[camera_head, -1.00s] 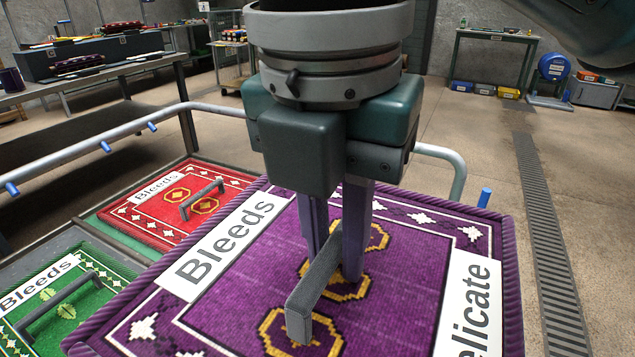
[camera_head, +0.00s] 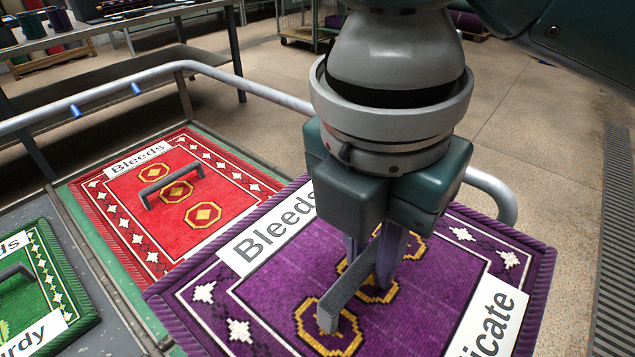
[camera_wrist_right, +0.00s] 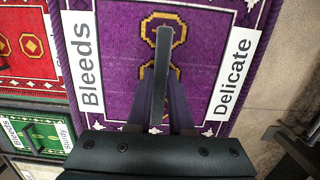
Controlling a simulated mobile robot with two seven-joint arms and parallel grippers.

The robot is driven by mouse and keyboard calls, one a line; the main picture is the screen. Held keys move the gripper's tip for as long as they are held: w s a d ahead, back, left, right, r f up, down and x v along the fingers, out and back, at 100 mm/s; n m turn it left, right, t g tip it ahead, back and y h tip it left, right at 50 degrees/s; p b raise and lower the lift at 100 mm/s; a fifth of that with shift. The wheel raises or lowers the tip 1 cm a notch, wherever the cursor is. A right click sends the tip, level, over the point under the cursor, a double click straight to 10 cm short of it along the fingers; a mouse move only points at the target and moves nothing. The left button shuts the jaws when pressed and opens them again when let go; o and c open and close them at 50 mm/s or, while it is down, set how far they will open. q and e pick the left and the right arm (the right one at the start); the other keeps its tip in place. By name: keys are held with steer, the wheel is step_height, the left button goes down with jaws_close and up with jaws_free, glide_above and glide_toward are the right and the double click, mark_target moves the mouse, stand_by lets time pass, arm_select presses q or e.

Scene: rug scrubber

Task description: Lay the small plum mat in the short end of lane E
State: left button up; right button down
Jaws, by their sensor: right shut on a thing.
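The small plum mat (camera_head: 270,310) has a purple field, gold octagons and a braided edge, with white labels reading "Bleeds" and "Delicate", the second partly cut off in the head view. A grey bar handle (camera_head: 348,290) stands on its middle. My right gripper (camera_head: 375,262) is shut on this handle from above. The right wrist view also shows the mat (camera_wrist_right: 115,30) with the handle (camera_wrist_right: 162,70) between the fingers. The mat looks raised above the surface beside the red mat, but its underside is hidden. My left gripper is not in view.
A red mat (camera_head: 205,235) labelled "Bleeds" lies on a green-edged surface left of the plum mat. A green mat (camera_head: 35,275) labelled "Sturdy" or similar lies at far left. A grey pipe rail (camera_head: 220,75) runs behind. Lane markings cannot be read.

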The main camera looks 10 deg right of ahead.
mark_target(361, 306)
step_height(361, 306, down, 9)
steer(key=shift+r+b, duration=0.1)
steer(key=shift+b, duration=0.7)
arm_select(q)
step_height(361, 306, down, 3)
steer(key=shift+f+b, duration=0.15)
steer(key=shift+b, duration=0.45)
arm_select(e)
step_height(361, 306, down, 4)
steer(key=shift+r, duration=0.2)
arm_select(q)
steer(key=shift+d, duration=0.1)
arm_select(e)
steer(key=shift+w+f, duration=0.1)
steer(key=shift+f, duration=0.2)
steer(key=shift+f, duration=0.1)
steer(key=c, duration=0.8)
jaws_free()
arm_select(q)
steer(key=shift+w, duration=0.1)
arm_select(e)
steer(key=shift+d, duration=0.1)
